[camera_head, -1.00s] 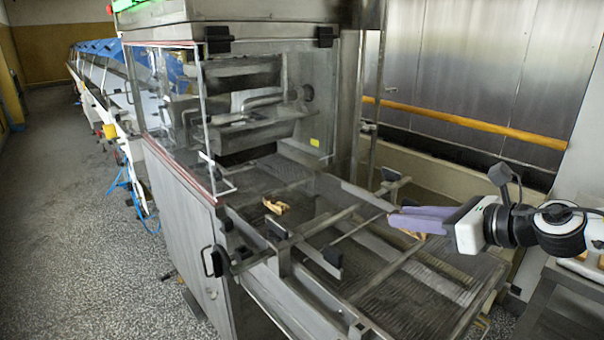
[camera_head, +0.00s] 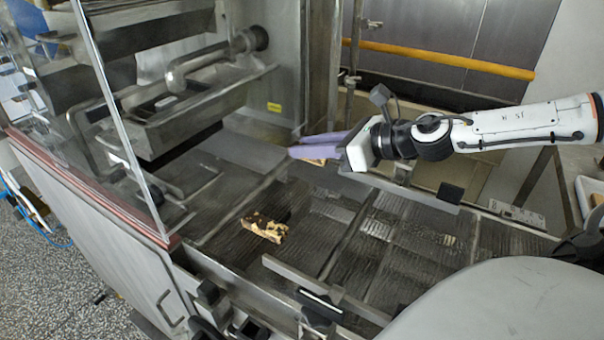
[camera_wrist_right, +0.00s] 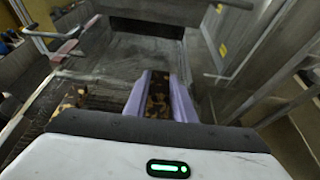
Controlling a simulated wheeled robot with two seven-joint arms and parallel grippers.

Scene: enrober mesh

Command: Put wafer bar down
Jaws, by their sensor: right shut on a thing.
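My right gripper (camera_head: 318,146) comes in from the right with pale purple fingers. It is shut on a wafer bar (camera_head: 315,161), of which only a tan edge shows below the fingers in the head view. In the right wrist view the held bar (camera_wrist_right: 158,95), dark and tan, lies lengthwise between the fingers. The gripper is over the far side of the wire mesh belt (camera_head: 335,215); I cannot tell how high. A second wafer bar (camera_head: 265,228), chocolate-patched, lies on the mesh nearer to me, and shows left of the fingers in the wrist view (camera_wrist_right: 68,104). My left gripper is not in view.
The enrober housing with a clear panel (camera_head: 115,110) and a metal pipe (camera_head: 205,62) stands at the left. Metal cross bars and a front rail (camera_head: 320,297) run over and along the belt. Bare mesh lies right of the loose bar. A yellow rail (camera_head: 440,58) runs behind.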

